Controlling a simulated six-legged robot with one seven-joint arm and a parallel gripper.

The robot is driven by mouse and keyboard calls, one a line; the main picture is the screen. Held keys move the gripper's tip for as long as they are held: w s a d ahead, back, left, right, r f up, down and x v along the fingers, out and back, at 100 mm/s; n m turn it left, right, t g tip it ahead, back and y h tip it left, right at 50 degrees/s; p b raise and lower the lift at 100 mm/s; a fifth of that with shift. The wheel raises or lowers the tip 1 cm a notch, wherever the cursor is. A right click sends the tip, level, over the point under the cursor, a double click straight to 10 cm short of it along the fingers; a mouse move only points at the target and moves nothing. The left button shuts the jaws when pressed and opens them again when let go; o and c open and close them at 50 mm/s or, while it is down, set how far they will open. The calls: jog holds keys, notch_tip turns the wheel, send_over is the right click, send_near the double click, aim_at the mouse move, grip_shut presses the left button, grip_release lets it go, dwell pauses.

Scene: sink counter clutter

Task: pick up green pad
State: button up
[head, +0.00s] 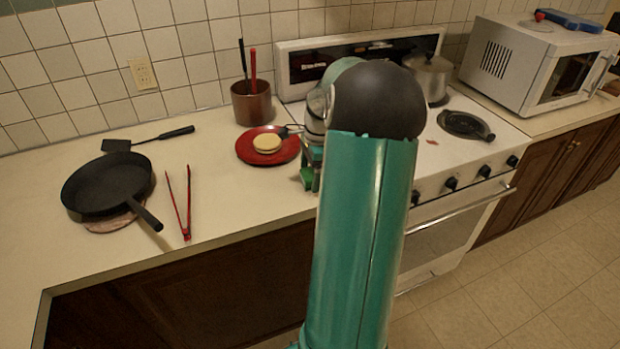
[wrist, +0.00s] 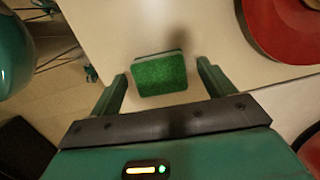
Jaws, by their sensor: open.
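The green pad (wrist: 160,77) lies on the pale counter near its edge in the wrist view. It is a small block with a rough green top and a paler side along its far edge. My gripper (wrist: 162,71) is open, with one finger to the left of the pad and one to the right. Gaps show between the pad and both fingers. In the head view my gripper (head: 310,170) is beside the red plate, partly hidden by my arm. I cannot tell the pad from the green gripper parts there.
A red plate (head: 246,148) holding a round tan food item (head: 267,143) is just left of my gripper. A brown utensil pot (head: 251,104) stands behind it. The stove (head: 440,155) is to the right. Red tongs (head: 187,210) and a black pan (head: 108,184) lie farther left.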

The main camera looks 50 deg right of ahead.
jog(key=shift+a+f, duration=0.1)
jog(key=shift+f, duration=0.35)
jog(key=shift+c, duration=0.4)
jog(key=c, duration=1)
jog(key=shift+r, duration=0.15)
jog(key=shift+w+r, duration=0.1)
jog(key=shift+r, duration=0.6)
jog(key=s+r, duration=0.3)
jog(key=s, duration=0.1)
jog(key=s+r, duration=0.4)
jog(key=s, duration=0.1)
jog(key=s+r, duration=0.4)
jog(key=s, duration=0.1)
jog(key=shift+r, duration=0.2)
